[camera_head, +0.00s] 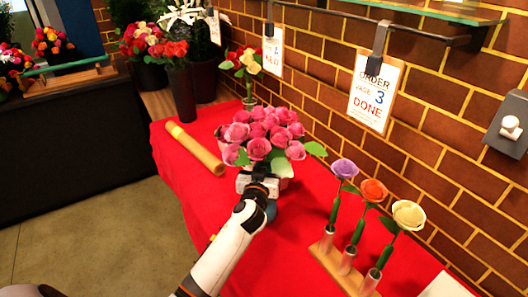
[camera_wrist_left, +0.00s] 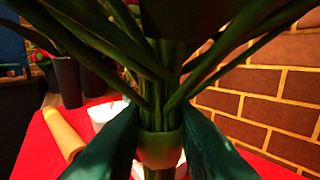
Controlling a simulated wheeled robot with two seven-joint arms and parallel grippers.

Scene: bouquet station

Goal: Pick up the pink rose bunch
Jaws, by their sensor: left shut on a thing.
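The pink rose bunch (camera_head: 265,133) is upright above the red table, its several pink blooms and green leaves facing up. My left gripper (camera_head: 258,183) reaches in from the front, just below the blooms. In the left wrist view, the green stems (camera_wrist_left: 165,85) of the bunch run between the two dark teal fingers of my left gripper (camera_wrist_left: 160,125), which is shut on them. A light green band (camera_wrist_left: 161,150) circles the stems between the fingers. The bottom of the stems is hidden by the gripper and arm. My right gripper is not in view.
A yellow paper roll (camera_head: 195,148) lies left of the bunch. A wooden rack (camera_head: 335,262) with purple, orange and cream flowers in tubes stands to the right. A small vase of mixed flowers (camera_head: 246,66) and dark buckets (camera_head: 181,95) stand behind. A brick wall (camera_head: 440,120) borders the right side.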

